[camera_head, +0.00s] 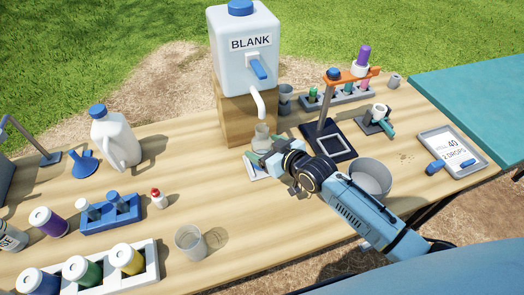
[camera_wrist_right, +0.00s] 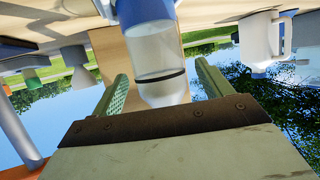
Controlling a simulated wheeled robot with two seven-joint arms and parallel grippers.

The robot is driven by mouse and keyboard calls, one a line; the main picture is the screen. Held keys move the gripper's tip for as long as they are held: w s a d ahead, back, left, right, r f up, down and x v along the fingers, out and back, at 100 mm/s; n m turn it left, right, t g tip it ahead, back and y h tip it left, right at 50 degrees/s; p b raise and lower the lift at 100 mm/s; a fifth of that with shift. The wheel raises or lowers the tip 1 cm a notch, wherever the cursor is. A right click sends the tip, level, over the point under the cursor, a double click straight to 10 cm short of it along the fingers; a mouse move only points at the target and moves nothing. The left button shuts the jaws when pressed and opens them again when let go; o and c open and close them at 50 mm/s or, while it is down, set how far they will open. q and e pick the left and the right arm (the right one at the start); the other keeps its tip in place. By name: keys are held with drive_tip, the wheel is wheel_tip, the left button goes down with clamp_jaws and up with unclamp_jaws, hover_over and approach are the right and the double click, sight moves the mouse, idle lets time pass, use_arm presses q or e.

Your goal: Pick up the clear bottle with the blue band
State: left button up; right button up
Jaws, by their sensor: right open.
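The clear bottle (camera_head: 261,135) stands on the wooden table under the spout of the big white BLANK container. Its lower part is hidden behind my right gripper (camera_head: 268,160) in the head view. In the right wrist view, which is upside down, the clear bottle (camera_wrist_right: 158,55) shows a blue band (camera_wrist_right: 145,12) at its table end and a thin dark ring. My right gripper (camera_wrist_right: 160,72) is open, with one green finger on each side of the bottle. Whether the fingers touch it I cannot tell. My left gripper is not in view.
The BLANK container (camera_head: 245,55) stands on a wooden block (camera_head: 248,118) just behind the bottle, its spout overhead. A dark stand with an orange arm (camera_head: 350,75) and a metal bowl (camera_head: 371,178) are to the right. A clear cup (camera_head: 190,242) stands front left.

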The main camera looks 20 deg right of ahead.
drive_tip(key=x, duration=0.3)
drive_tip(key=shift+w+f+b, duration=0.1)
drive_tip(key=shift+w+b, duration=0.05)
drive_tip(key=shift+b, duration=0.15)
drive_tip(key=shift+a, duration=0.1)
drive_tip(key=shift+c, duration=1.3)
drive_tip(key=c, duration=0.9)
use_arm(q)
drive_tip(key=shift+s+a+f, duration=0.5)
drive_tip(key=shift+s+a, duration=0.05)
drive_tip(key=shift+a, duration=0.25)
use_arm(e)
drive_tip(key=shift+o, duration=0.2)
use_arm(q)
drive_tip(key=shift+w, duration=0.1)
